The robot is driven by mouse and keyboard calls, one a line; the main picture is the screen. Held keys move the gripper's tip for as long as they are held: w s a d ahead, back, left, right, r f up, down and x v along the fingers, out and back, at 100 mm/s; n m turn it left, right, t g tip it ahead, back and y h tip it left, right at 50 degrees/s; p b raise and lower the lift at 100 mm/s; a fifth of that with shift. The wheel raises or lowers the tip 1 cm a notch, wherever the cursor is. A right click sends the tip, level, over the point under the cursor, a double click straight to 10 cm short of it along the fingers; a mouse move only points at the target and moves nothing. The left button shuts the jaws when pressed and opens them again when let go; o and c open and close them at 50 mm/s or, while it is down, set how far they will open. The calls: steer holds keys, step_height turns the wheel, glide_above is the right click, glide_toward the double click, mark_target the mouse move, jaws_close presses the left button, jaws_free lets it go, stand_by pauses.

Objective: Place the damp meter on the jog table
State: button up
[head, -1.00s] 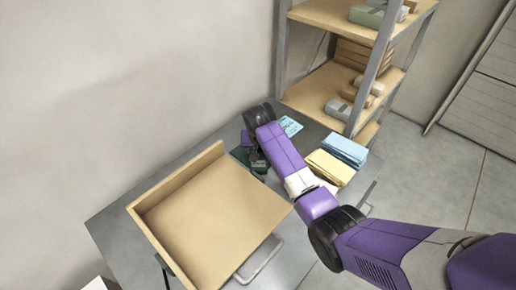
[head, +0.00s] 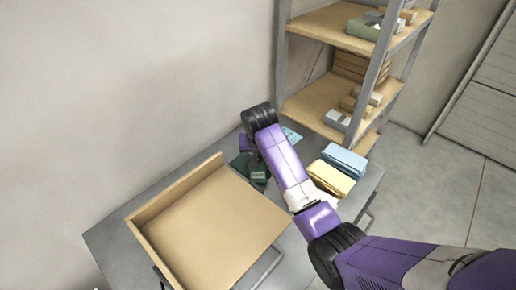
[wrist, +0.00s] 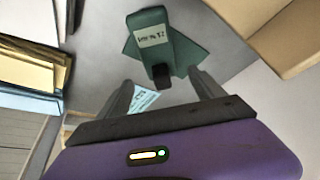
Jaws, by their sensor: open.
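The damp meter (wrist: 152,38) is a green block with a pale label and a black tip. It lies over a flat darker green piece (wrist: 190,55) on the grey table, and in the head view it shows as a small dark green shape (head: 258,174). My gripper (wrist: 159,77) is open and empty, its two fingers spread either side of the black tip in the wrist view. I cannot tell the height between them. The jog table (head: 215,225) is a wooden tray with low walls on its left and back sides, bare, left of the meter.
A light blue card (head: 291,135) lies by my gripper. Yellow (head: 329,180) and blue (head: 345,157) stacks stand at the table's right. A shelf rack (head: 325,98) with several boxes stands behind, beside the wall. A little grey tabletop (head: 115,245) is clear around the tray.

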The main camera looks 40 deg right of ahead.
steer(key=v, duration=0.6)
steer(key=shift+a+r, duration=0.1)
stand_by(0.4)
